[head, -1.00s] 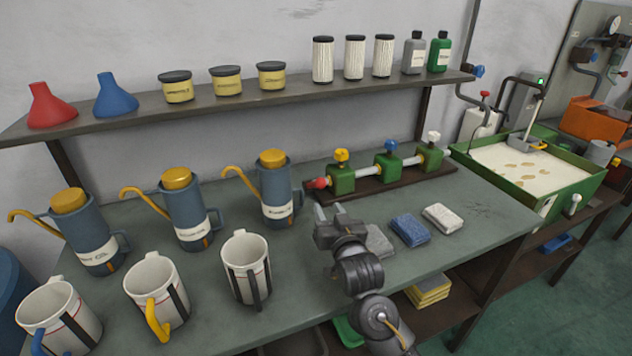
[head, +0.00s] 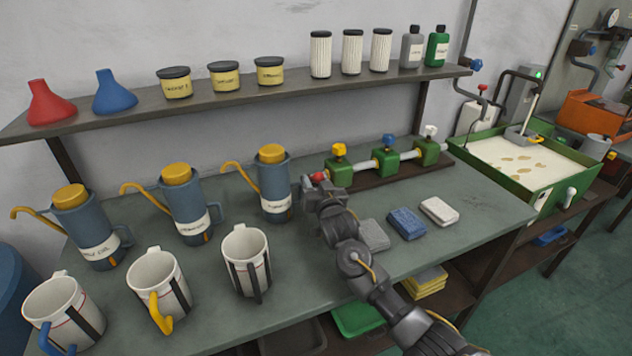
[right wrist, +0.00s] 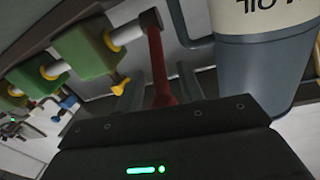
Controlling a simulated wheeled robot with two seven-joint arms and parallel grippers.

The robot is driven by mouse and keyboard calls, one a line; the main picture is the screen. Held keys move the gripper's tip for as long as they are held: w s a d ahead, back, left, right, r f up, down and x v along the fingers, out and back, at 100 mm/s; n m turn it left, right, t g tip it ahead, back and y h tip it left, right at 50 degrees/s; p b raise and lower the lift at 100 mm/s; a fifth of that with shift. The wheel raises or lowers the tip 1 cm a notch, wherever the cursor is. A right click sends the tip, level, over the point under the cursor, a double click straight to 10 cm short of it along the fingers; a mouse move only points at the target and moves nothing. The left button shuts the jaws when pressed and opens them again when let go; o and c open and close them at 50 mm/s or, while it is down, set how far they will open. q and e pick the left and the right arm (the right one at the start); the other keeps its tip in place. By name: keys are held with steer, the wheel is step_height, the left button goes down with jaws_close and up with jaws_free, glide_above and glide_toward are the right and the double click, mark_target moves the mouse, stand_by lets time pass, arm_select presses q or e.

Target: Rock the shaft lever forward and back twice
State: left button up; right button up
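The shaft lever is red; its end (head: 317,177) shows at the left end of the shaft (head: 376,162), which runs through green bearing blocks (head: 385,160) on a dark base. In the right wrist view the red lever (right wrist: 158,62) hangs from the shaft end. My right gripper (head: 312,188) is at the lever. In the right wrist view my right gripper (right wrist: 163,88) has its fingers on both sides of the lever, apart, with narrow gaps seeming to show. Whether a finger touches it cannot be told. My left gripper is not in view.
A blue-grey oil can (head: 273,185) stands close left of my right gripper. Grey (head: 373,235), blue (head: 407,223) and white (head: 439,211) pads lie to its right. White jugs (head: 246,262) stand in front left. A shelf (head: 290,97) runs above the bench.

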jaws_close()
steer(key=shift+r, duration=0.1)
stand_by(0.3)
